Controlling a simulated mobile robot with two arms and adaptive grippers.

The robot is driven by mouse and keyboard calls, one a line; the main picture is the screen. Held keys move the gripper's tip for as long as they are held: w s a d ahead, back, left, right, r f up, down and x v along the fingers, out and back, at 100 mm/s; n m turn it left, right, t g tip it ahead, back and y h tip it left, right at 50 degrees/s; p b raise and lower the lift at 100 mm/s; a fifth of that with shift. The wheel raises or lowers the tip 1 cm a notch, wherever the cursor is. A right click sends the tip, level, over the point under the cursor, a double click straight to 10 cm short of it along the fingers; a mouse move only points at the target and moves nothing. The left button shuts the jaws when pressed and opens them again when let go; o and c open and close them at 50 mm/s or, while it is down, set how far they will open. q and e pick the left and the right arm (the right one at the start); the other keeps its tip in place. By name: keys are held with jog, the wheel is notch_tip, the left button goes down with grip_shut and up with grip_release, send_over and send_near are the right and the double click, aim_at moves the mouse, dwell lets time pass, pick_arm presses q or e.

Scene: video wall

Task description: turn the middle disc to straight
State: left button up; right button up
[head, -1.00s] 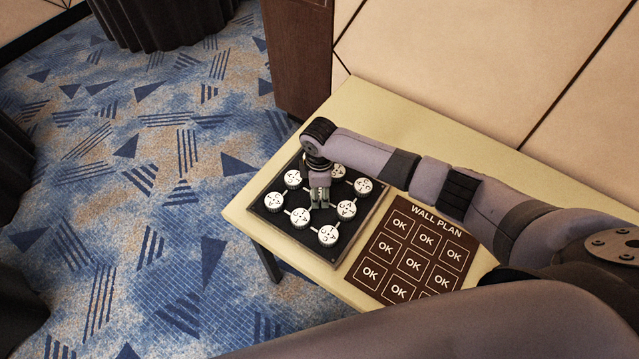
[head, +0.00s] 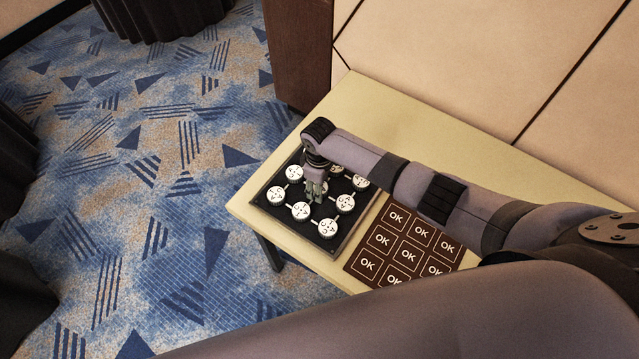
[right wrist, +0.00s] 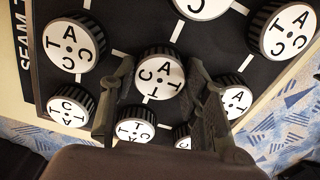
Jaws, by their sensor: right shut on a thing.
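A dark square panel (head: 262,196) lies on the table and carries several white-faced round discs with black letters, joined by white lines. My right gripper (head: 316,192) points down over the middle of the panel. In the right wrist view its fingers stand on both sides of the middle disc (right wrist: 158,76), which has a ribbed dark rim, and are shut on it. The letters on its face look turned at an angle in that view. In the head view the gripper largely hides this disc. My left gripper is not in view.
A brown wall plan card (head: 425,238) with several OK squares lies right of the panel, partly hidden by my arm. The pale table (head: 365,100) is bare behind the panel. A beige wall (head: 440,70) rises behind it.

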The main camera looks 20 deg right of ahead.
jog(key=o, duration=1.2)
jog(key=shift+c, duration=0.2)
jog(key=shift+r, duration=0.1)
notch_tip(320, 180, up, 12)
dwell(0.3)
